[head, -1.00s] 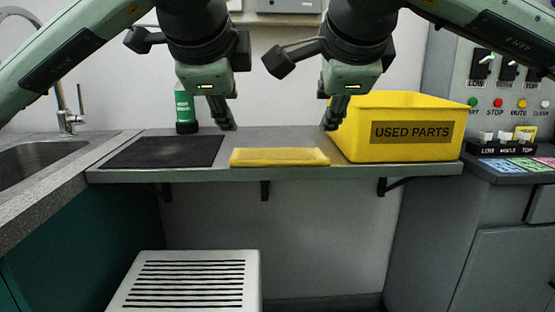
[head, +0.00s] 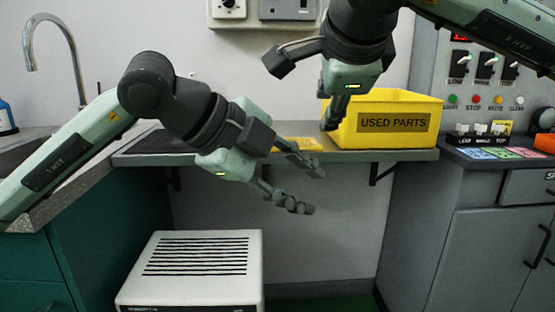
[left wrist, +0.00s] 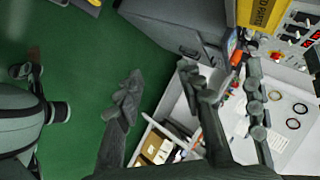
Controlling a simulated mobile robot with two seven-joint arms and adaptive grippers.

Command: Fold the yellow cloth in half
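The yellow cloth (head: 306,144) lies on the grey shelf, left of the yellow bin, in the head view. My left wrist and gripper hide its left part, so its full shape cannot be seen. My left gripper (head: 305,189) is below and in front of the shelf edge, apart from the cloth, with its fingers spread and empty. The left wrist view also shows its fingers (left wrist: 160,88) wide apart, with no cloth in view between them. My right gripper (head: 332,114) points down at the bin's left side, above the shelf; its fingers are seen edge-on.
The yellow "USED PARTS" bin (head: 388,136) stands at the shelf's right. A white slotted box (head: 192,298) stands below the shelf. A sink tap (head: 65,55) is at left and a control panel (head: 490,95) at right. The left wrist view shows open green floor (left wrist: 75,50).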

